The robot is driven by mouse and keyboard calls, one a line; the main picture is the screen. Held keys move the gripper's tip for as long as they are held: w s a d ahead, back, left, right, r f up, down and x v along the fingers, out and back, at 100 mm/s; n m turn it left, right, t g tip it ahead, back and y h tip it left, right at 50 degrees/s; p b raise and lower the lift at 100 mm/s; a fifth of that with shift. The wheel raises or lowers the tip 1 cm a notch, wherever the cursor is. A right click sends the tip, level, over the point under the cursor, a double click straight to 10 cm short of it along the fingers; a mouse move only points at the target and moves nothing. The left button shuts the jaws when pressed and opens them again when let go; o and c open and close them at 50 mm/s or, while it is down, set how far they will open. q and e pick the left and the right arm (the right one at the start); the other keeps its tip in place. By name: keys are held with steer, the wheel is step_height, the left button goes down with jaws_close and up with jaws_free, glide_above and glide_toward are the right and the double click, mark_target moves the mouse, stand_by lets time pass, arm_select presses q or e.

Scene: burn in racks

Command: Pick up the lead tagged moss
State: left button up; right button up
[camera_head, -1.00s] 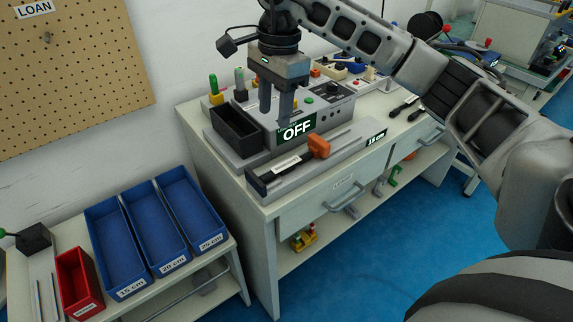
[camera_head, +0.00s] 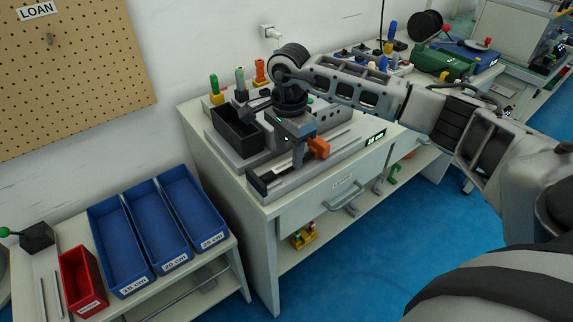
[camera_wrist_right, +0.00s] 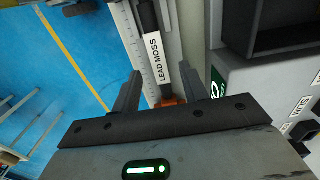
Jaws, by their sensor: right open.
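The lead tagged moss lies along the grey measuring fixture (camera_head: 340,149). It has an orange end (camera_head: 319,147) and a black end (camera_head: 260,184). In the right wrist view its white tag (camera_wrist_right: 157,60) reads "LEAD MOSS", with black body above and a bit of orange below. My left gripper is not in view.
A black open bin (camera_head: 237,130) and a grey box with an OFF sign, mostly hidden, stand behind the lead. Blue length-marked bins (camera_head: 135,285) and a red bin (camera_head: 65,268) stand on the lower left table. Blue floor is clear in front.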

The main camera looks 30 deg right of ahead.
mark_target(286, 167)
steer(key=shift+d+f, duration=0.1)
steer(key=shift+f, duration=1.3)
jaws_close()
